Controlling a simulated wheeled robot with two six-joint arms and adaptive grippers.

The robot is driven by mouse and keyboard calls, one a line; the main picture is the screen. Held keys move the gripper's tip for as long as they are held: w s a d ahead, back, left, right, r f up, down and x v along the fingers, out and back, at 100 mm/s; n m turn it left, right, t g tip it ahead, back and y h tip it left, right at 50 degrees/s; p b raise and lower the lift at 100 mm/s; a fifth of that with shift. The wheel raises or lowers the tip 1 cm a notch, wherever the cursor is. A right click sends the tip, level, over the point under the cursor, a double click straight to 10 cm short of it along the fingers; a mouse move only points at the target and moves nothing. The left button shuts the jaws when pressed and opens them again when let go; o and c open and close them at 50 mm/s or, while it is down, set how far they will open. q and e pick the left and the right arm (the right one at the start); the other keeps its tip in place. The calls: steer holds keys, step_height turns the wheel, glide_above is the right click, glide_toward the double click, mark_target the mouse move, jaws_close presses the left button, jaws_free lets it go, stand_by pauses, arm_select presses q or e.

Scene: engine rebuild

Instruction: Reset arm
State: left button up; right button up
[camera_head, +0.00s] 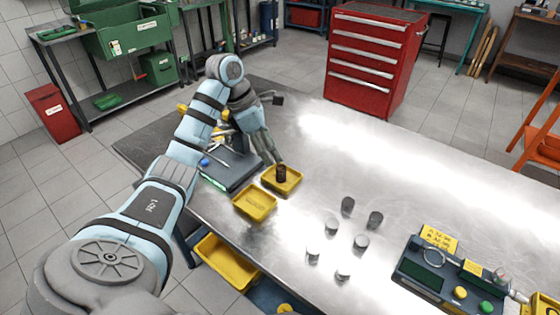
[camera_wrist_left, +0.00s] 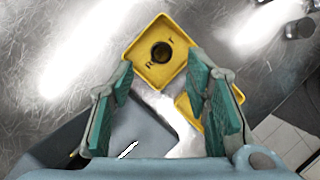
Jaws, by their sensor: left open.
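My left arm comes in from the left in the head view and reaches over the metal table. My left gripper (camera_head: 276,160) is above the far yellow tray (camera_head: 292,186). A dark cylindrical part (camera_head: 281,174) stands in that tray. In the left wrist view my left gripper (camera_wrist_left: 165,90) has its teal-padded fingers wide apart with nothing between them. The yellow tray (camera_wrist_left: 140,70) with the dark part (camera_wrist_left: 161,53) lies beyond the fingertips, apart from them. My right gripper is in neither view.
A second yellow tray (camera_head: 254,213) sits at the near table edge, beside a grey mat (camera_head: 232,174). Several metal cylinders (camera_head: 332,225) stand mid-table. A dark fixture (camera_head: 440,278) with buttons is at the right. A red tool cabinet (camera_head: 365,65) stands behind the table. The table's far middle is clear.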

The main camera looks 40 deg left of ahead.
arm_select(q)
steer(key=p+v, duration=0.2)
steer(key=v, duration=0.2)
steer(key=shift+s+r, duration=0.1)
steer(key=shift+r, duration=0.15)
